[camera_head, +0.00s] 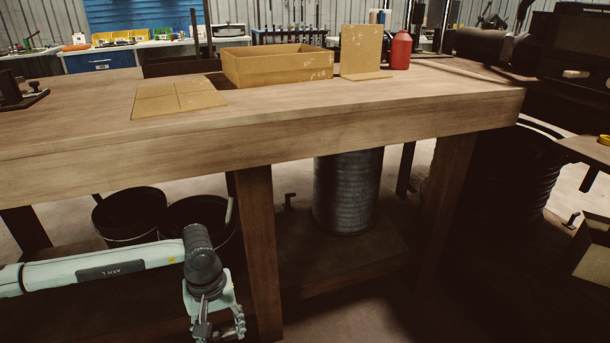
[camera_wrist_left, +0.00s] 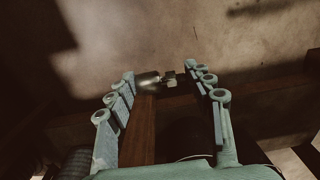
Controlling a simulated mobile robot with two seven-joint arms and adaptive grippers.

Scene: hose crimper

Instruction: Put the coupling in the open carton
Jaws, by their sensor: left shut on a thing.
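The open carton (camera_head: 272,73) is a low tan cardboard box on top of the wooden workbench, at the upper middle of the head view. My left gripper (camera_head: 218,332) hangs low in front of the bench at the bottom of the head view, well below the bench top and apart from the carton. In the left wrist view, my left gripper (camera_wrist_left: 158,79) is shut on the coupling (camera_wrist_left: 149,79), a small shiny metal fitting held between the fingertips. The coupling cannot be made out in the head view. My right gripper is not in view.
The workbench (camera_head: 330,125) has a thick front edge and legs. A flat cardboard piece (camera_head: 178,98) lies left of the carton. An upright cardboard piece (camera_head: 361,50) and a red bottle (camera_head: 400,50) stand to the right. Dark buckets (camera_head: 130,215) and a metal drum (camera_head: 347,190) sit below.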

